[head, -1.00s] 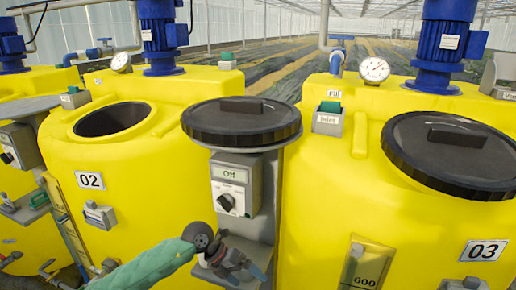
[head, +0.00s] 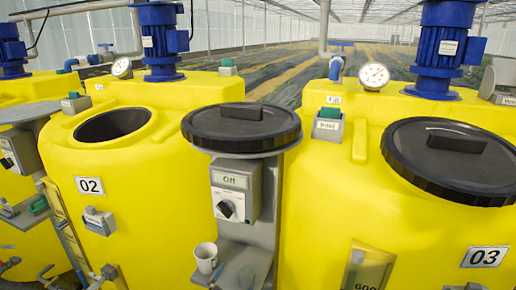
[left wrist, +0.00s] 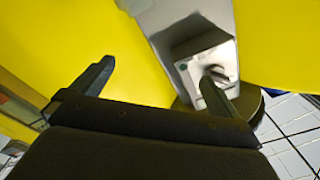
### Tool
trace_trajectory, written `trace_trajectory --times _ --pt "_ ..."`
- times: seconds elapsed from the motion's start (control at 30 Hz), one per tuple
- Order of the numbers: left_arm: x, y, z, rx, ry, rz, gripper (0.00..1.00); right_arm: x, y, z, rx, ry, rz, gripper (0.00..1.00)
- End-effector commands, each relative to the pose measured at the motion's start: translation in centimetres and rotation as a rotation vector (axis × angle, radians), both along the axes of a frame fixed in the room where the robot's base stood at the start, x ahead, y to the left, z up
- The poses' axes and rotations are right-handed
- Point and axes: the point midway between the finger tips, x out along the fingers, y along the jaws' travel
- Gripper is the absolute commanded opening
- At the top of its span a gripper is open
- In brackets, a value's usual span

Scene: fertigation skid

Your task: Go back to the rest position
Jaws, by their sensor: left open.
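My left gripper (left wrist: 156,85) shows in the left wrist view, its two dark fingers spread apart with nothing between them. Beyond the fingers is a grey post with a pale panel or shelf (left wrist: 205,68), partly covered by the right-hand finger. Neither arm can be made out clearly in the head view. A small white cup (head: 205,257) stands upright on the low shelf of the grey control post, apart from any visible gripper. My right gripper is not in view.
Yellow tank 02 (head: 150,190) has an open hatch (head: 113,124). Tank 03 (head: 330,200) has a black lid (head: 452,158). Blue motors stand above them.

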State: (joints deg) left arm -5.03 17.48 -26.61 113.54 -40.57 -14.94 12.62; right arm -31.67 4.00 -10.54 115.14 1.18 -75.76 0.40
Motion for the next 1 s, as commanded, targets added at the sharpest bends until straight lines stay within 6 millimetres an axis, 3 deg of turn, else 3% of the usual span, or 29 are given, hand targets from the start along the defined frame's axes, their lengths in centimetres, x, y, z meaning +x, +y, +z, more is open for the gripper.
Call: trace_trajectory --times 0.1,0.27,0.5,0.7,0.8,0.9,1.0 --pt "-2.5 3.2 -6.2 -0.071 0.235 0.163 1.00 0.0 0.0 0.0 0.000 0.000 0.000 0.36" --pt "-7.6 6.4 -14.0 -0.134 0.544 0.330 1.00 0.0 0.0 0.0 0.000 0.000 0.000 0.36" --pt "-18.5 8.7 -23.6 -0.196 1.000 0.497 1.00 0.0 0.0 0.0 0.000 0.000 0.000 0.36" --pt "-28.2 8.9 -28.4 -0.228 1.337 0.562 1.00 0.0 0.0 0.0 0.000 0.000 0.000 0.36" --pt "-31.6 8.7 -29.5 -0.237 1.451 0.571 1.00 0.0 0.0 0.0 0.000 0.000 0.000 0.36" --pt "-33.6 8.6 -30.0 -0.243 1.520 0.577 1.00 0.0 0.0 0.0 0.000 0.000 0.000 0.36" --pt "-34.4 8.6 -30.2 -0.244 1.548 0.576 1.00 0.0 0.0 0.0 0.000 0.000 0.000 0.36"
